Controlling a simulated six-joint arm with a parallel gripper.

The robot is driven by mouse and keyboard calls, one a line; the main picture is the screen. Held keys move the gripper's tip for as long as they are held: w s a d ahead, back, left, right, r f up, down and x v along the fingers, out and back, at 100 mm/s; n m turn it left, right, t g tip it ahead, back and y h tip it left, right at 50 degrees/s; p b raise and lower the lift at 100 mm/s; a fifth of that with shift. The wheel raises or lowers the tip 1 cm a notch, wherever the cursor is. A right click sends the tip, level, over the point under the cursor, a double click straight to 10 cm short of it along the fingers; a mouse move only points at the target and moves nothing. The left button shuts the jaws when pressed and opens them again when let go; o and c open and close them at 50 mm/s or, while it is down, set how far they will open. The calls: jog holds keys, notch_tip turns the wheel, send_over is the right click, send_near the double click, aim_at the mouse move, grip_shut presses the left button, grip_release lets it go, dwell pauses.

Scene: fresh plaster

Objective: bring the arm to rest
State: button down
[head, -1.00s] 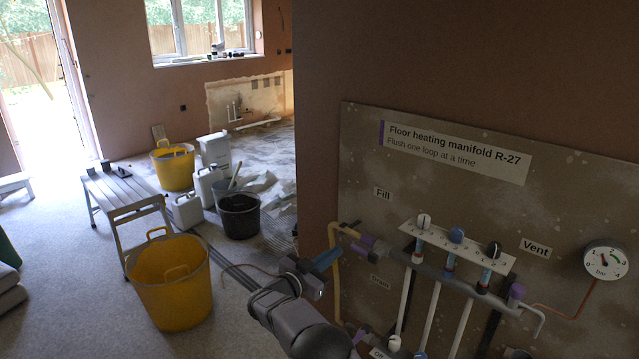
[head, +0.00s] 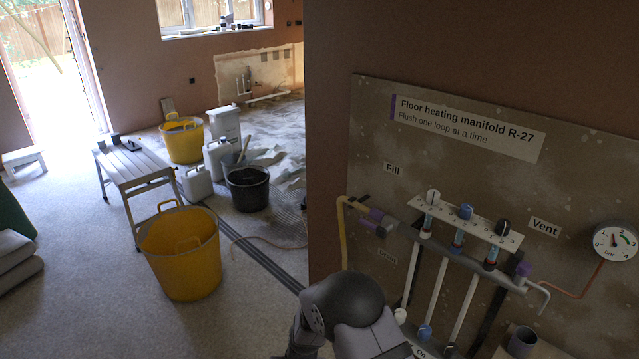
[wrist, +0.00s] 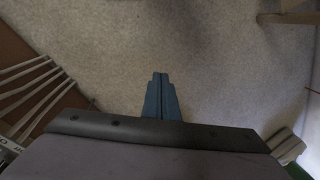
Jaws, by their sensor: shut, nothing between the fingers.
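My gripper (wrist: 160,78) shows in the wrist view with its blue fingers together and nothing between them. It hangs over bare grey floor (wrist: 190,45), touching nothing that I can see. In the head view my arm is folded at the bottom middle, in front of the lower left of the manifold board (head: 440,140); the gripper itself is out of that view. The white pipes of the board also show at the left of the wrist view (wrist: 38,92).
A yellow tub (head: 180,262) stands on the floor left of my arm, with a step bench (head: 135,165) behind it. A black bucket (head: 248,190) and white canisters (head: 197,183) stand further back. A gauge (head: 615,241) and a grey pipe stub (head: 522,342) are at the right.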

jog(key=s+d+r+n+g+h+p, duration=0.2)
jog(key=s+d+r+g+h, duration=0.15)
jog(key=s+d+r, duration=1.2)
jog(key=d+r+m+t+y+p, duration=0.1)
jog(key=d+r+m+t+p, duration=0.2)
jog(key=r, duration=0.9)
jog(key=d+p, duration=0.1)
jog(key=d, duration=0.2)
jog(key=shift+w+d+t, duration=0.2)
jog(key=shift+w+t, duration=0.15)
jog(key=shift+w, duration=0.05)
